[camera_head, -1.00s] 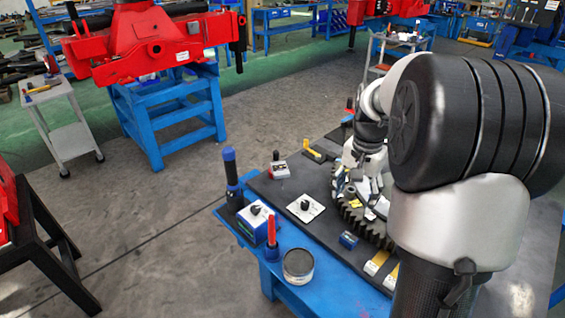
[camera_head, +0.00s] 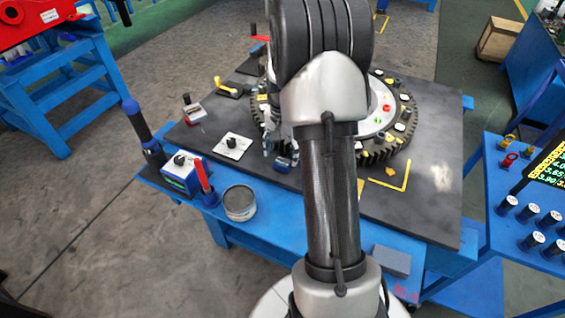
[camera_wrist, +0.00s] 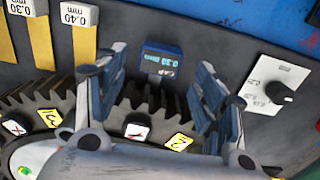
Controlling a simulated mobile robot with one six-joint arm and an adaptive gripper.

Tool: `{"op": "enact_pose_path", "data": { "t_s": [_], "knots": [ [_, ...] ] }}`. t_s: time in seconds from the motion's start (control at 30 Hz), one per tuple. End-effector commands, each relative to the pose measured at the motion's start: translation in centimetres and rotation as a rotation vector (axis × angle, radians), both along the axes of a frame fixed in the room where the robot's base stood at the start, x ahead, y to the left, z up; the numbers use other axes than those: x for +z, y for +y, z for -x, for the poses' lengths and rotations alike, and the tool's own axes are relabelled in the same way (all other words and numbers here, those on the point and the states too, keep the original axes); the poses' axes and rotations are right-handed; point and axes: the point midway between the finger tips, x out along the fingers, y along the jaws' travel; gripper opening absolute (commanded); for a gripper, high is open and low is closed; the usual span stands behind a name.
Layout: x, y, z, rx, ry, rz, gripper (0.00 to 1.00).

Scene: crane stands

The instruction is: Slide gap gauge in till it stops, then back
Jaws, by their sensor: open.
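In the wrist view, two yellow strips, tagged 0.30 mm (camera_wrist: 33,40) and 0.40 mm (camera_wrist: 82,42), lie flat side by side on the dark table at upper left. Which is the gap gauge of the task I cannot tell. A small blue box with a lit display (camera_wrist: 162,62) stands beyond the gear teeth. My gripper (camera_wrist: 158,80) is open, its fingers either side of the box's near space, with nothing held between them. The toothed gear ring (camera_wrist: 140,100) lies below it. In the head view my gripper (camera_head: 281,150) is low beside the gear (camera_head: 385,150), partly hidden by my arm.
A white plate with a black knob (camera_wrist: 275,90) lies right of the gripper; it also shows in the head view (camera_head: 233,146). A round tin (camera_head: 239,203), a blue knobbed box (camera_head: 180,174) and a red-handled tool (camera_head: 204,177) stand along the table's blue front ledge.

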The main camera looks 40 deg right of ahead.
Motion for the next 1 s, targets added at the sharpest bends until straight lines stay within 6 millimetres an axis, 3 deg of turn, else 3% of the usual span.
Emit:
{"op": "enact_pose_path", "data": {
  "t_s": [0.03,0.2,0.6,1.0],
  "knots": [
    [-1.2,0.0,0.0,0.000,0.002,-0.001,0.63],
    [-3.1,0.0,0.0,0.000,0.000,0.000,0.63],
    [-3.7,0.0,0.0,0.000,-0.001,0.001,0.63],
    [-3.7,0.0,0.0,0.000,0.000,0.001,0.37]
  ]
}}
